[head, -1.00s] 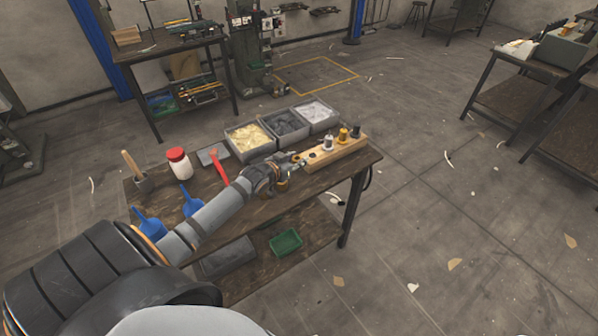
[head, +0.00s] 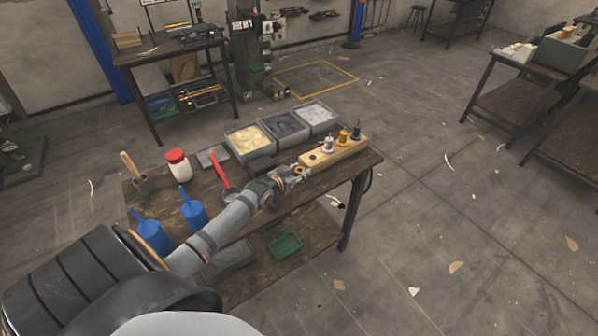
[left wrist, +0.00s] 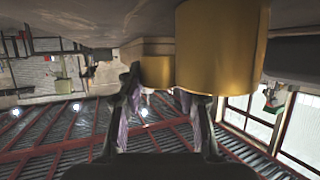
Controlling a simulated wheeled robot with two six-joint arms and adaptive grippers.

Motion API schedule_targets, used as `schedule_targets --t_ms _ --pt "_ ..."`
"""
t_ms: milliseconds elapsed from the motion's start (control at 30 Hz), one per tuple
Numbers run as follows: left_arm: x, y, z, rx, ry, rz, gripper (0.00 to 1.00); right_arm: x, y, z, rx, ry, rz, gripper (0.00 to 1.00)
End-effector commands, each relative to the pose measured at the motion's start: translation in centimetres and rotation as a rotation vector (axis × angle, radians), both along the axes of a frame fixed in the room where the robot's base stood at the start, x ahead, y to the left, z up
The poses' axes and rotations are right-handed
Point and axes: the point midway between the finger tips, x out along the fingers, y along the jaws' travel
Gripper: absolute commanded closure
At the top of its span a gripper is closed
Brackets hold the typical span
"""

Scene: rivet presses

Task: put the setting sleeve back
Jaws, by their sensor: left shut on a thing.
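My left gripper (head: 300,174) is over the right part of the workbench (head: 300,205), just in front of the near-left end of a wooden rack (head: 352,147). It is shut on a small brass-coloured sleeve, which shows between the fingers in the left wrist view (left wrist: 157,72). A larger brass-coloured cylinder (left wrist: 222,48) stands out beside the right finger there; I cannot tell whether it is part of the held piece. The rack holds a pale piece (head: 327,143), a yellow piece (head: 343,137) and a black piece (head: 356,132) upright. A dark round spot, apparently an empty hole, shows near its left end. My right gripper is out of view.
Bins of yellow (head: 250,138), dark (head: 285,125) and pale pieces stand behind the rack. The bench's right front corner is clear.

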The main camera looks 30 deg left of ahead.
Motion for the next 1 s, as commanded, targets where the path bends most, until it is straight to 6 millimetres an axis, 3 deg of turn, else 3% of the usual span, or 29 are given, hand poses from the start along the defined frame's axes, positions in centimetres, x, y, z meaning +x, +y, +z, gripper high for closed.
schedule_targets --t_ms 167,200,367,667,800,1000 --pt "-0.1 0.0 -0.7 -0.002 0.005 0.002 1.0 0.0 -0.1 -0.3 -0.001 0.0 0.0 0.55" --pt "-0.2 0.0 -0.8 -0.003 0.008 0.002 0.64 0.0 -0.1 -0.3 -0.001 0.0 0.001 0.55" --pt "-0.3 0.0 -1.0 -0.005 0.012 0.003 0.43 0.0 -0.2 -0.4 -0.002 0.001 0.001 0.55" --pt "-0.4 0.0 -1.2 -0.008 0.018 0.005 0.43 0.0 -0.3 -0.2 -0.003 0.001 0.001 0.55" --pt "-0.6 0.0 0.7 -0.006 0.018 0.005 0.43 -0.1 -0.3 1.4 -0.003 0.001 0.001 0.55" --pt "-5.6 0.1 3.2 0.004 0.016 0.0 0.43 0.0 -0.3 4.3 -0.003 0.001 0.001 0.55"
